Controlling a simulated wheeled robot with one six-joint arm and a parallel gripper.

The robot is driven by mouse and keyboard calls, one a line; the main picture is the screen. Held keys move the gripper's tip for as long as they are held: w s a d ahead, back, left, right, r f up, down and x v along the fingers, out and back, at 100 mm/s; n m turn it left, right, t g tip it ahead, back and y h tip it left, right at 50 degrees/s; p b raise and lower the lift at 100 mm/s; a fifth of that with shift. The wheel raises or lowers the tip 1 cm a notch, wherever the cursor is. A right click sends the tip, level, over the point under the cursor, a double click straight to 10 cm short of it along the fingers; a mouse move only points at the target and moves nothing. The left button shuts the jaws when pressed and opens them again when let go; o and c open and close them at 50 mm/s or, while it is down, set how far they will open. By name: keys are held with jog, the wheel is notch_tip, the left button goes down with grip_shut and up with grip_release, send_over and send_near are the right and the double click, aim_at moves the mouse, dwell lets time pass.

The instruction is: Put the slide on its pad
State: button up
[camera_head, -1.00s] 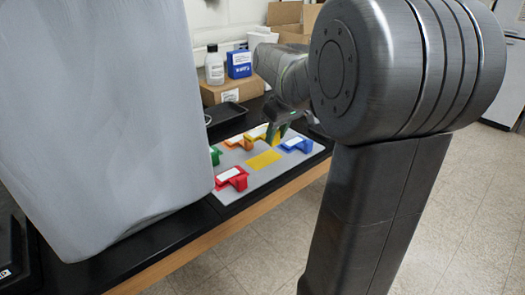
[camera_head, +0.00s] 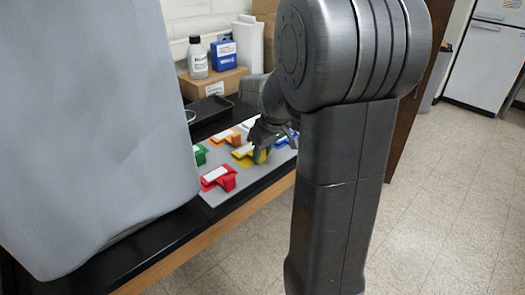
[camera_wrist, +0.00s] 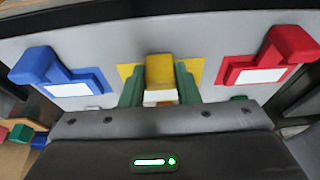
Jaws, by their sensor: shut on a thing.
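The yellow slide (camera_wrist: 160,70) is between the two green fingers of my gripper (camera_wrist: 160,85) in the wrist view. My gripper is shut on it. The yellow pad (camera_wrist: 192,68) shows on both sides of the slide, so the slide is over the pad. I cannot tell whether it touches the pad. In the head view the yellow slide (camera_head: 243,152) is on or just above the grey board (camera_head: 213,198), under my gripper (camera_head: 262,142), which partly hides it and the pad.
On the board, a red piece (camera_head: 218,178) and a blue piece (camera_wrist: 62,78) flank the pad. Green (camera_head: 200,154) and orange (camera_head: 224,136) pieces lie farther left and back. A black tray (camera_head: 208,110), a bottle (camera_head: 198,60) and a blue box (camera_head: 223,55) stand behind.

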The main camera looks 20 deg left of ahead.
jog(key=o, duration=1)
jog(key=shift+c, duration=0.2)
jog(key=v, duration=1.2)
jog(key=shift+p, duration=0.35)
jog(key=shift+r, duration=0.1)
